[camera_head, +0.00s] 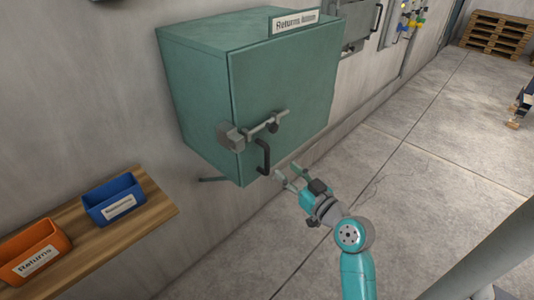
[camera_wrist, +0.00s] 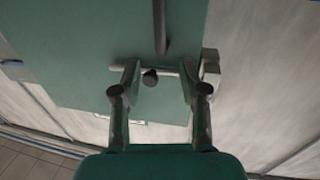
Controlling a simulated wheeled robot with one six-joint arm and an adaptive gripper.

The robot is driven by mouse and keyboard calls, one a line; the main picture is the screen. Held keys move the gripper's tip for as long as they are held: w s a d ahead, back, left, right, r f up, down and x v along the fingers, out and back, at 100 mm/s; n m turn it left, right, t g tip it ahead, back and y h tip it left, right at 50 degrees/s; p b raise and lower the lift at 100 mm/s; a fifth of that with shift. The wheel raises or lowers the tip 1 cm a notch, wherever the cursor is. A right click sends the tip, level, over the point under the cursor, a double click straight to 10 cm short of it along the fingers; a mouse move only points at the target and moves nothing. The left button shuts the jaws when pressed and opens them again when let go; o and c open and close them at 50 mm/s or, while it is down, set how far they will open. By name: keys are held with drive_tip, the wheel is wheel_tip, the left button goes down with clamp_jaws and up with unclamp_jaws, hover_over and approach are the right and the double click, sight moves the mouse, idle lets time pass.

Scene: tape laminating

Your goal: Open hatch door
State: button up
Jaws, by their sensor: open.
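The green cabinet (camera_head: 200,90) hangs on the wall, and its hatch door (camera_head: 285,85) looks shut. A grey sliding bolt (camera_head: 262,126) with a dark knob lies across the door's left edge, at a grey bracket (camera_head: 233,136). Below it is a black bar handle (camera_head: 264,157). My gripper (camera_head: 288,174) is open and empty, just right of and below the handle. In the wrist view, the bolt (camera_wrist: 168,71) and its knob (camera_wrist: 150,78) appear between the open fingers of my gripper (camera_wrist: 158,75), with the handle (camera_wrist: 160,28) beyond. I cannot tell the remaining gap to the bolt.
A wooden shelf (camera_head: 148,217) at the lower left holds a blue bin (camera_head: 115,200) and an orange bin (camera_head: 33,250). A sign (camera_head: 295,23) stands on the cabinet top. Open floor (camera_head: 420,200) lies to the right; a pallet (camera_head: 495,35) is far back.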

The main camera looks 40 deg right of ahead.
sight(269, 155)
drive_tip(key=w, duration=0.3)
drive_tip(key=w+d, duration=0.1)
drive_tip(key=w, duration=0.6)
drive_tip(key=shift+w+d, duration=0.15)
drive_tip(key=shift+d, duration=0.15)
clamp_jaws()
